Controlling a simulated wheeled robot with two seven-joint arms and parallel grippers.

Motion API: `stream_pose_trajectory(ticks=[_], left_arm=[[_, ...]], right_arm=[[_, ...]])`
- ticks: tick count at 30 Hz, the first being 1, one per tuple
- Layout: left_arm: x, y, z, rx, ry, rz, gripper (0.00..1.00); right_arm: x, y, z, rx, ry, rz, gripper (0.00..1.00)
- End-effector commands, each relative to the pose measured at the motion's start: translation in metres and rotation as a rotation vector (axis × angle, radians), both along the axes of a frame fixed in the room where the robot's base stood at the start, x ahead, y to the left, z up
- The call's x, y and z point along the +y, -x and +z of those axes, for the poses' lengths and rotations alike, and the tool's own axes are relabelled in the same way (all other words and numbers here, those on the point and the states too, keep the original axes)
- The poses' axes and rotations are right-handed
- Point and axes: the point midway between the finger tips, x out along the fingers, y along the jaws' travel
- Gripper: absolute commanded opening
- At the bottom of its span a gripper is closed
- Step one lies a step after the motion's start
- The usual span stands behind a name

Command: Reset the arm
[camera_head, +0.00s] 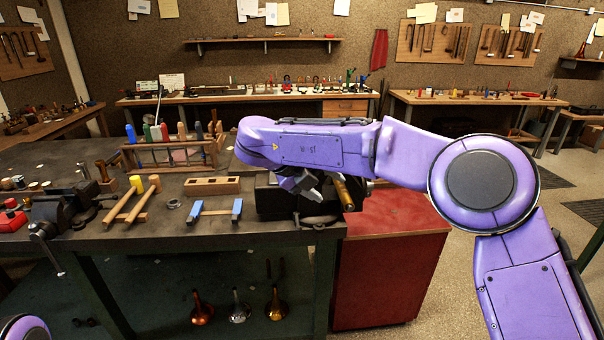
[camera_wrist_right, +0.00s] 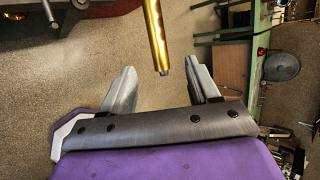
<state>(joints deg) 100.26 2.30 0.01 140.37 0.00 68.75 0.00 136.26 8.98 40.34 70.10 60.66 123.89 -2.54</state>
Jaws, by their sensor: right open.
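My right arm reaches in from the right in the head view. Its gripper (camera_head: 305,186) is over the front right corner of the dark workbench (camera_head: 150,235), close to a black vise (camera_head: 278,203) that the arm partly covers. In the right wrist view the gripper (camera_wrist_right: 164,82) has its two grey fingers wide apart. A brass tube (camera_wrist_right: 155,32) points into the gap between them, and I cannot tell whether it touches either finger. The brass piece (camera_head: 345,196) also shows beside the gripper in the head view. My left gripper is out of view.
A wooden tool rack (camera_head: 172,155), a slotted wooden block (camera_head: 212,186), a blue-ended tool (camera_head: 214,211) and another vise (camera_head: 72,208) occupy the bench. A red cabinet (camera_head: 385,265) stands right of it. Several horn bells (camera_head: 238,308) sit below. Open floor lies right.

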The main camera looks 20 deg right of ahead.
Motion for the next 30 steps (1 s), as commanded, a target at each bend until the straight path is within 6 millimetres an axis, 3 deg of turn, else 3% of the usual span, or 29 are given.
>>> stream_pose_trajectory(ticks=[5,8,10,12,16,18,20,24,27,30], left_arm=[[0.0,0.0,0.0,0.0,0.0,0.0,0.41],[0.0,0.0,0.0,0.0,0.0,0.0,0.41],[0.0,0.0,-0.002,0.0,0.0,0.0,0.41],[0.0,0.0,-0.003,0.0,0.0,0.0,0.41],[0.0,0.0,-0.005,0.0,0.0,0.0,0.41],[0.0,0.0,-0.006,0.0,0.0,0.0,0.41],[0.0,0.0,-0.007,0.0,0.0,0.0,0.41],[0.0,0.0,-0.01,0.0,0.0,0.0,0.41],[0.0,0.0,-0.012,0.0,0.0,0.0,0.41],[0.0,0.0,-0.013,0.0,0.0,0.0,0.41]], right_arm=[[-0.002,-0.009,0.004,-0.022,0.024,0.045,0.61],[-0.006,-0.031,-0.003,-0.034,0.226,0.262,0.61],[-0.008,-0.043,-0.038,0.037,0.44,0.491,0.61],[-0.004,-0.045,-0.092,0.157,0.612,0.73,0.61],[0.002,-0.018,-0.197,0.389,0.773,1.11,0.61],[0.003,0.012,-0.254,0.519,0.805,1.305,0.61],[0.001,0.045,-0.298,0.626,0.809,1.461,0.61],[-0.009,0.14,-0.384,0.861,0.738,1.789,0.61],[-0.022,0.22,-0.426,1.017,0.635,1.989,0.61],[-0.038,0.294,-0.45,1.153,0.514,2.128,0.61]])
